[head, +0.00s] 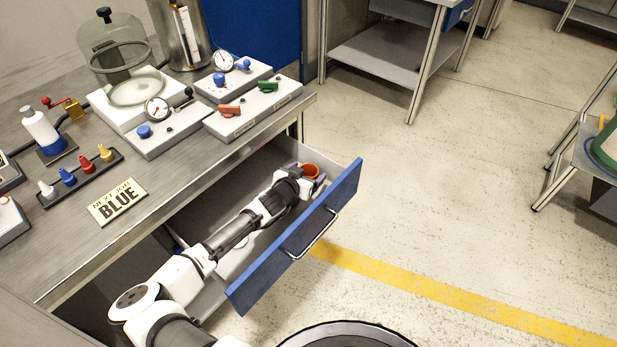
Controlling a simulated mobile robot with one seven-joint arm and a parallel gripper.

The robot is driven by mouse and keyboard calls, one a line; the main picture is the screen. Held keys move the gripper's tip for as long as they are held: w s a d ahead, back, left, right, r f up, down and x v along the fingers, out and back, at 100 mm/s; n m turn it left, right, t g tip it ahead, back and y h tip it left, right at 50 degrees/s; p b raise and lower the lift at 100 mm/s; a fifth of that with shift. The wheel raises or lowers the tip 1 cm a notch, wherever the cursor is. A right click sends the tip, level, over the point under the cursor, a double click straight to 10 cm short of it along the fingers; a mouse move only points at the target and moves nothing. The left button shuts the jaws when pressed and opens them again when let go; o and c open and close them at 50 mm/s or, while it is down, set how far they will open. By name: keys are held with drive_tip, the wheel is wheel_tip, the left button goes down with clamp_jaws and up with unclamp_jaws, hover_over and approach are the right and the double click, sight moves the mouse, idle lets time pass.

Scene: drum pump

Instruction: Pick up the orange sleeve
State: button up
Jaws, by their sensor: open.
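The orange sleeve (310,170) is a short round ring in the far right corner of the open blue-fronted drawer (330,222). Its upper rim shows; its lower part is hidden. My gripper (312,178) is at the sleeve, with my arm reaching along the inside of the drawer from the lower left. The gripper is open. The fingers are small and partly hidden here, so I cannot tell whether they touch the sleeve.
The workbench (165,190) stands above the drawer. It carries a bell jar (122,65), gauge boxes, a rack of coloured nozzles (80,178) and a "NEXT JOB BLUE" sign (117,202). The floor (450,200) right of the drawer is clear.

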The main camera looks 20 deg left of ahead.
drive_tip(key=c, duration=1.1)
drive_tip(key=shift+o, duration=0.2)
drive_tip(key=shift+r, duration=0.1)
